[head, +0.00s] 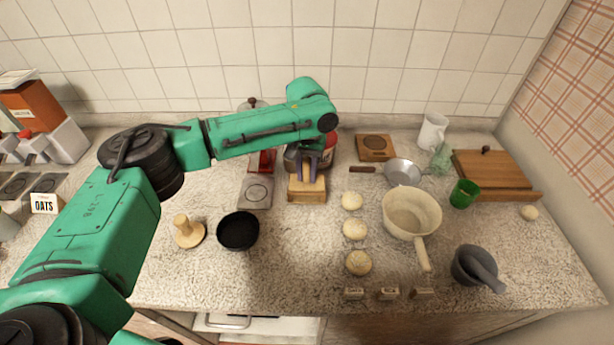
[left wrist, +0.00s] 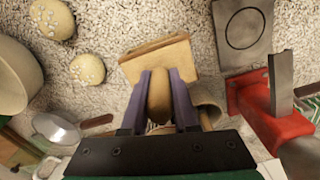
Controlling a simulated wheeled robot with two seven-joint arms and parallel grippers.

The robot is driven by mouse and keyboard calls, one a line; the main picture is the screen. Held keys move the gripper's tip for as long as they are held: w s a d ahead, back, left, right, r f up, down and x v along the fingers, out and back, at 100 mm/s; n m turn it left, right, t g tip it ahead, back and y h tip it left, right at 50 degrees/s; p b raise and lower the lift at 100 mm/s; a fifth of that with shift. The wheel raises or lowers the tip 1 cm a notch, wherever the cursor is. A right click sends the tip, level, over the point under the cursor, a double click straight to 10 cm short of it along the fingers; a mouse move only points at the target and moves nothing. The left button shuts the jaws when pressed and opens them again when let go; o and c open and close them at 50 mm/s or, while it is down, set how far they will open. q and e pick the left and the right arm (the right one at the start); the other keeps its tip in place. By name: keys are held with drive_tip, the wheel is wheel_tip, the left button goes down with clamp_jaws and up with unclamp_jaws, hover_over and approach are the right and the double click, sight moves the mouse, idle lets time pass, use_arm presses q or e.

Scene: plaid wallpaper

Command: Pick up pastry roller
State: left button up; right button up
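A pale wooden piece, which I take to be the pastry roller, has a broad flat block (head: 306,190) and a rounded handle-like part. It sits at mid-counter below my left gripper (head: 307,166). The left wrist view shows its block (left wrist: 165,55) and the rounded part between the purple fingers of the left gripper (left wrist: 160,98). The fingers stand close on both sides of it, with no clear gap. The piece appears to rest on or just above the counter; which is not clear. My right gripper is out of view.
A red appliance (left wrist: 268,112) stands close beside the gripper. Several buns (head: 354,229) lie to the right, beside a cream pot (head: 411,212). A black pan (head: 238,231) and a wooden knobbed press (head: 188,234) are left.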

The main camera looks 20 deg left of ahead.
use_arm(q)
clamp_jaws()
drive_tip(key=shift+r, duration=0.15)
drive_tip(key=shift+r, duration=0.3)
wheel_tip(320, 180, up, 11)
drive_tip(key=shift+r+b, duration=0.1)
drive_tip(key=shift+b, duration=1.05)
wheel_tip(320, 180, up, 8)
drive_tip(key=shift+p, duration=0.4)
